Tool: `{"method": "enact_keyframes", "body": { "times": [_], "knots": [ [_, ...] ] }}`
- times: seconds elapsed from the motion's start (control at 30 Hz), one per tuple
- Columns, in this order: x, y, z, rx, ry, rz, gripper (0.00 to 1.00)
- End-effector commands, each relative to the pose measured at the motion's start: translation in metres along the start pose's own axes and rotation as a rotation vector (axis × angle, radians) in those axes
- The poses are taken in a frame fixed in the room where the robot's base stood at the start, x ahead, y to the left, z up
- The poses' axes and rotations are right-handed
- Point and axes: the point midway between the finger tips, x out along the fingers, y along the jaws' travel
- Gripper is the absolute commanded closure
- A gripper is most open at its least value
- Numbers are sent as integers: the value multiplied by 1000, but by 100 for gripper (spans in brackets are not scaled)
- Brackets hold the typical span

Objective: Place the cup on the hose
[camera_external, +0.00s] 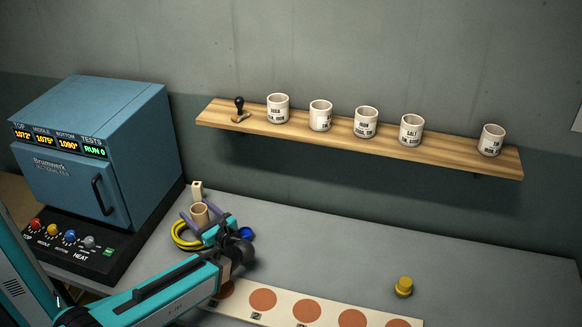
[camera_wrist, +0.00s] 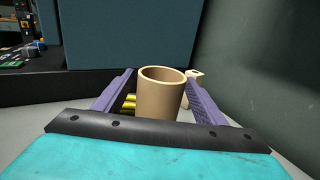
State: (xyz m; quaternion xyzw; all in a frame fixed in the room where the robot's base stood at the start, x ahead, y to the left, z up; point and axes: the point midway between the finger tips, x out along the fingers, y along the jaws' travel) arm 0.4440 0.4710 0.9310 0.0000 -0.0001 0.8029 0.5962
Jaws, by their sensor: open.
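A plain tan cup (camera_external: 199,213) stands upright on the grey bench, beside or over the far part of the coiled yellow hose (camera_external: 181,238); I cannot tell whether its base rests on the hose. My gripper (camera_wrist: 158,84) is open, with its purple fingers on either side of the cup (camera_wrist: 161,92). The right finger looks close to the cup and the left one has a gap. The cup's lower part is hidden by my gripper body in the wrist view. A bit of the yellow hose (camera_wrist: 129,102) shows left of the cup.
A small beige block (camera_external: 197,190) stands just behind the cup. The blue kiln (camera_external: 95,150) is at left. A wall shelf (camera_external: 460,163) holds several labelled white cups and a black stamp (camera_external: 239,109). A yellow knob-like object (camera_external: 403,287) and a strip with brown discs (camera_external: 307,310) lie right.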

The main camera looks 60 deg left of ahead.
Motion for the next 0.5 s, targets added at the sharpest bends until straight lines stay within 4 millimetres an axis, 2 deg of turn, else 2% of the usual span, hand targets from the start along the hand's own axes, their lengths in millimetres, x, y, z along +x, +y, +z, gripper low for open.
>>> {"method": "enact_keyframes", "body": {
  "times": [0.5],
  "knots": [
    [-68,0,-2,-1,-1,-2,35]
  ]
}}
